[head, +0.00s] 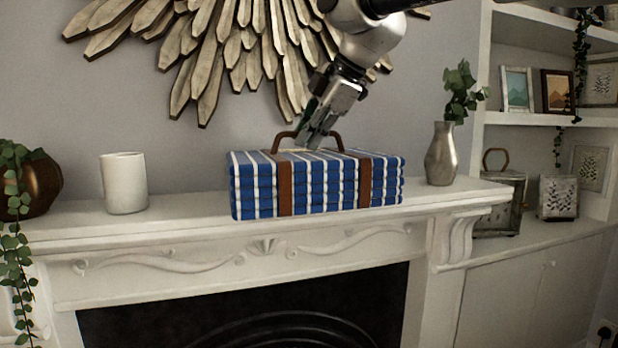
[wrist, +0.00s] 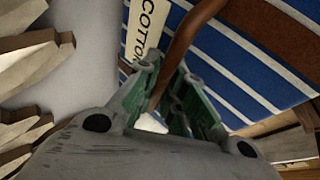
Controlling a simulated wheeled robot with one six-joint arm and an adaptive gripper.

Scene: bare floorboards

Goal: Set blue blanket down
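The blue blanket (head: 325,187) is a folded, blue-and-white striped bundle with two brown straps and a brown carry handle. In the head view it is level on the white mantel (head: 182,228), close to its front edge, with no clear gap under it. My gripper (head: 312,140) points down at the handle from above. In the wrist view the handle (wrist: 190,40) passes between my green-padded fingers (wrist: 165,85), which are closed around it. The striped top of the blanket (wrist: 235,65) and a pale label reading "COTTON" (wrist: 145,28) show beyond the fingers.
A white cup (head: 124,183) and a dark pot with trailing leaves (head: 38,187) stand to the left on the mantel. A silver vase (head: 442,155) with leaves stands close on the right. A wooden sunburst decoration (head: 240,50) hangs on the wall behind my arm.

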